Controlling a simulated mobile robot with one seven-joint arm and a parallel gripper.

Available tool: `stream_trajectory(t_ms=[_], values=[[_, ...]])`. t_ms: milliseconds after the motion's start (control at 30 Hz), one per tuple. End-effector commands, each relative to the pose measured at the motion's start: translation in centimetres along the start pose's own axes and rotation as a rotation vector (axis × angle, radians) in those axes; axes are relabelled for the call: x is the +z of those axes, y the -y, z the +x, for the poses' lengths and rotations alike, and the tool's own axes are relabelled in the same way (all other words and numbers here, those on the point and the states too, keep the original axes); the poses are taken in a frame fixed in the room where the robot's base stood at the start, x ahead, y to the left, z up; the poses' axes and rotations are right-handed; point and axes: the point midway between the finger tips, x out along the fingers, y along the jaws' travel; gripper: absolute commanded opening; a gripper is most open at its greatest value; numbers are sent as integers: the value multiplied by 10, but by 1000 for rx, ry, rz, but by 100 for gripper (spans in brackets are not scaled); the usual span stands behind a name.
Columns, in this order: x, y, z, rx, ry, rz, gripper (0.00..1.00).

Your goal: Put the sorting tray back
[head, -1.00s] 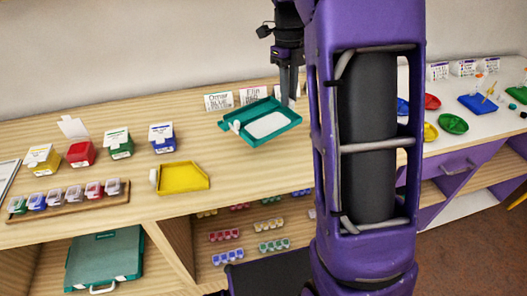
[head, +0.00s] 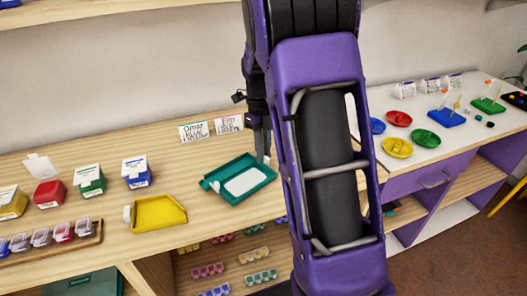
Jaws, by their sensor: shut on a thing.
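The sorting tray (head: 212,187) is teal with a white inner floor, in the middle of the head view, over the wooden counter. My gripper (head: 263,158) points down at its far right edge and is shut on it. The gripper's tips are small in the picture and partly beside my purple arm. I cannot tell whether the tray rests on the counter or hangs just above it.
A yellow tray (head: 160,214) lies left of the sorting tray. Small boxes, including a blue one (head: 137,174), and a rack of lidded tubs (head: 70,245) stand further left. Name cards (head: 194,131) stand behind. Coloured dishes (head: 397,147) are on the white counter at right.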

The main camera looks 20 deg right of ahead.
Motion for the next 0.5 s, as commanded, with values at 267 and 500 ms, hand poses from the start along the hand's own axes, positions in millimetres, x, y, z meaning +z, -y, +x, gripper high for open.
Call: stream_trajectory(t_ms=[267,500], values=[[0,0,1,0,0,0,50],[0,0,1,0,0,0,52]])
